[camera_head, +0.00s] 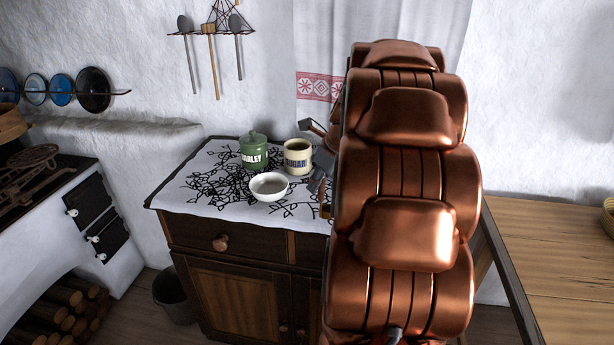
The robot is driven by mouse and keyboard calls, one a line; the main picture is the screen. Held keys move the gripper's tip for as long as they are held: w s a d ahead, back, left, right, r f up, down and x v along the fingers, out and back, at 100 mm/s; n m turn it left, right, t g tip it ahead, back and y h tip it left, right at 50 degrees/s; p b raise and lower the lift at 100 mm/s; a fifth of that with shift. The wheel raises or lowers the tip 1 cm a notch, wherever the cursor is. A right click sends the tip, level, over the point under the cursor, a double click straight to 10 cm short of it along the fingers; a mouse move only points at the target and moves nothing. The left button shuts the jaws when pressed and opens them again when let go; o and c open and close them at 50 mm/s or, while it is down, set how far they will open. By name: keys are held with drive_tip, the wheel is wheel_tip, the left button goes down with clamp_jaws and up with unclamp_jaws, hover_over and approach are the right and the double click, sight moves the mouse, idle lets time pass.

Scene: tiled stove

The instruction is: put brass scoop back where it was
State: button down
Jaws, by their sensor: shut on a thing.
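My gripper (319,162) is at the right end of the cloth-covered cabinet top, just right of the sugar jar, and partly hidden behind my copper-coloured arm. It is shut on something. A small brass-coloured bit (326,210) shows just below the fingers, which fits the brass scoop; the rest of it is hidden. The cream sugar jar (297,160) stands open, without a lid. The green barley jar (254,153) with its lid on stands left of it. A white bowl (269,188) sits in front of both.
The cabinet (240,300) has a patterned white cloth (190,200), free on its left part. Utensils hang from a wall rack (212,33). A stove (60,240) with firewood is at left, a dark bucket (172,300) on the floor, a wooden table (560,260) at right.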

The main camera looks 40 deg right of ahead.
drive_tip(key=w+d+f+p, duration=0.2)
drive_tip(key=w+d+f, duration=0.2)
drive_tip(key=w, duration=0.4)
drive_tip(key=shift+w+d+f+p, duration=0.15)
drive_tip(key=shift+d+f+p, duration=0.1)
drive_tip(key=shift+p, duration=0.15)
idle(0.3)
drive_tip(key=c, duration=1.1)
unclamp_jaws()
drive_tip(key=shift+f, duration=0.1)
drive_tip(key=shift+c, duration=0.2)
drive_tip(key=b+v, duration=0.1)
drive_tip(key=v, duration=1.1)
drive_tip(key=shift+b, duration=0.4)
drive_tip(key=shift+a, duration=0.1)
